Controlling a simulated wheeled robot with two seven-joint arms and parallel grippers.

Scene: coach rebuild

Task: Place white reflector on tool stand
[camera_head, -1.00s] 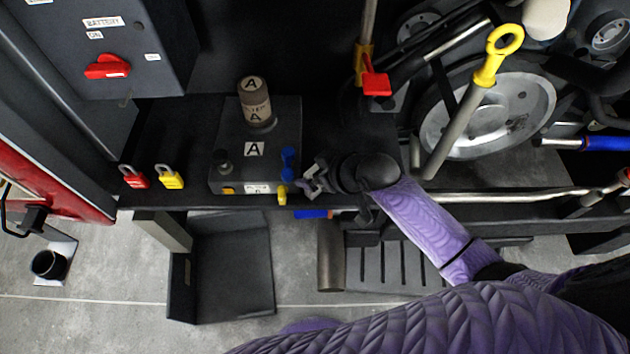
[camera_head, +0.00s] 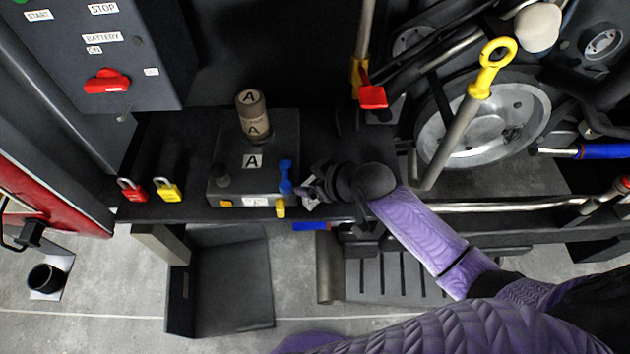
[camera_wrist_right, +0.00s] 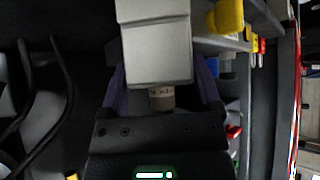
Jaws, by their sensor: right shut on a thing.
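My right gripper (camera_head: 313,190) is just right of a grey box marked A (camera_head: 226,187), at the bench's front edge. In the right wrist view my right gripper (camera_wrist_right: 160,88) is shut on a pale block, which I take for the white reflector (camera_wrist_right: 157,50). Only a small pale patch of the reflector (camera_head: 310,206) shows in the head view. I cannot tell for sure which thing is the tool stand. My left gripper is out of view.
Red (camera_head: 132,190) and yellow (camera_head: 167,190) padlocks lie on the black bench left of the box. A cabinet with a red switch (camera_head: 107,82) stands at the upper left. A yellow ring handle (camera_head: 492,62) rises by a large wheel (camera_head: 485,130) at the right.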

